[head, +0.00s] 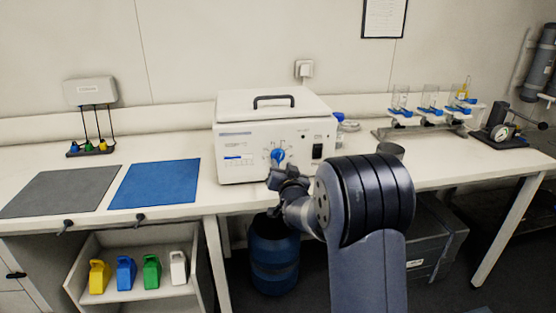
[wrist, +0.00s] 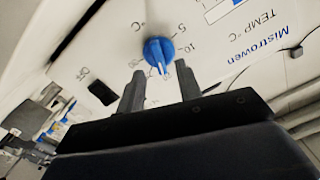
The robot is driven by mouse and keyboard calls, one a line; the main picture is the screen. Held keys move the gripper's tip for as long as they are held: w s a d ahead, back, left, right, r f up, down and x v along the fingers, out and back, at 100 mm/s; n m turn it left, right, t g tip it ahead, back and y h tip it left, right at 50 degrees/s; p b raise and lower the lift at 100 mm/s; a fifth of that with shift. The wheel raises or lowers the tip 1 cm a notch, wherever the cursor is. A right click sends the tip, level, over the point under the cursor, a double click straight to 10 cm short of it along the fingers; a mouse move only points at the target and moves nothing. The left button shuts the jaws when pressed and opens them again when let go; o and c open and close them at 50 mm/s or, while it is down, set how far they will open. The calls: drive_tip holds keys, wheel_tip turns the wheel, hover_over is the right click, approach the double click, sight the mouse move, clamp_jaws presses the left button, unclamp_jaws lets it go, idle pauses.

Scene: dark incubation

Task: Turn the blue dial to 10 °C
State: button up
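The blue dial (head: 278,155) is on the front of a white box-shaped incubator (head: 240,165). In the wrist view the dial (wrist: 157,50) shows at upper middle, with a pale pointer toward the lower edge of the picture. A 10 and a 5 are printed to its right there. The mark the pointer meets is hard to read. My gripper (wrist: 160,68) is open, its two fingers apart on either side of the dial's lower part; contact is not visible. In the head view my gripper (head: 276,177) is just in front of and below the dial.
A black switch (head: 317,151) is right of the dial, and a handle (head: 273,99) is on the lid. A blue mat (head: 155,184) and grey mat (head: 60,190) lie left. A rack of glass vessels (head: 425,130) stands right. A blue drum (head: 274,260) is below the bench.

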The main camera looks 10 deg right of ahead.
sight(280, 159)
drive_tip(key=shift+w, duration=1.85)
clamp_jaws()
